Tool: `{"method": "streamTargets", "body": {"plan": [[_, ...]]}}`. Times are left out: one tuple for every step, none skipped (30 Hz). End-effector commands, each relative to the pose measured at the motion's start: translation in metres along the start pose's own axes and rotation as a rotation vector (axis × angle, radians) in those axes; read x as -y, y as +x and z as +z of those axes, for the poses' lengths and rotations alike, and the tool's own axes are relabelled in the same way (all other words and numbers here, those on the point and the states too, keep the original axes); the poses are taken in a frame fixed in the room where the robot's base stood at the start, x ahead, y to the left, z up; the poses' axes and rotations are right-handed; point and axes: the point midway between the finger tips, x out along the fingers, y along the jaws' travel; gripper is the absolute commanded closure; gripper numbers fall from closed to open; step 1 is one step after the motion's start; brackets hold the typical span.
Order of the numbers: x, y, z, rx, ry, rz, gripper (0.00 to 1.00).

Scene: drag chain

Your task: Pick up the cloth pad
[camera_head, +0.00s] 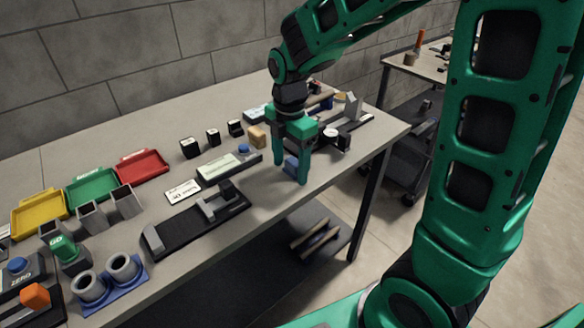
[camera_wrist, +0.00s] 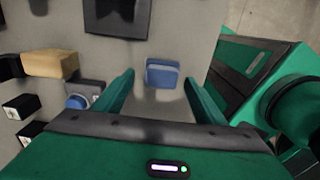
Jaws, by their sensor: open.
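The cloth pad (camera_wrist: 162,74) is a small blue block-like pad lying on the grey table. In the wrist view it sits between and just beyond the two fingertips. In the head view the pad (camera_head: 291,166) shows partly between the green fingers, with the rest hidden by them. My gripper (camera_head: 288,172) is open, pointing down over the table near its front edge. Its fingers also show in the wrist view (camera_wrist: 157,80), spread wide with nothing held between them.
A black device (camera_head: 337,139) stands close on the right. Red, green and yellow trays (camera_head: 142,165) lie further left. The table's front edge is near.

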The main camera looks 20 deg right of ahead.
Motion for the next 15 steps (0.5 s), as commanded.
{"method": "streamTargets", "body": {"plan": [[0.0000,0.0004,0.0000,0.000,0.000,0.000,0.35],[-0.0001,0.0003,-0.0001,0.000,0.000,0.001,0.35],[-0.0001,0.0002,-0.0001,0.000,0.000,0.001,0.35],[-0.0001,0.0001,-0.0001,0.000,0.000,0.001,0.35],[-0.0001,0.0001,0.0000,0.000,0.000,0.001,0.35],[-0.0001,0.0000,-0.0001,0.000,0.000,0.001,0.40],[-0.0002,0.0000,-0.0001,0.000,0.000,0.001,0.47],[-0.0002,0.0000,-0.0001,0.000,0.000,0.001,0.54],[-0.0001,-0.0001,-0.0001,0.000,0.000,0.001,0.64],[-0.0002,-0.0001,-0.0001,0.000,0.000,0.001,0.71],[-0.0002,-0.0002,-0.0001,0.000,0.000,0.001,0.78],[-0.0002,-0.0002,-0.0001,0.000,0.000,0.001,0.80],[-0.0002,-0.0002,-0.0001,0.000,0.000,0.001,0.80],[-0.0002,-0.0002,-0.0001,0.000,0.000,0.001,0.83],[-0.0002,-0.0003,-0.0001,0.000,0.000,0.001,0.83]]}}
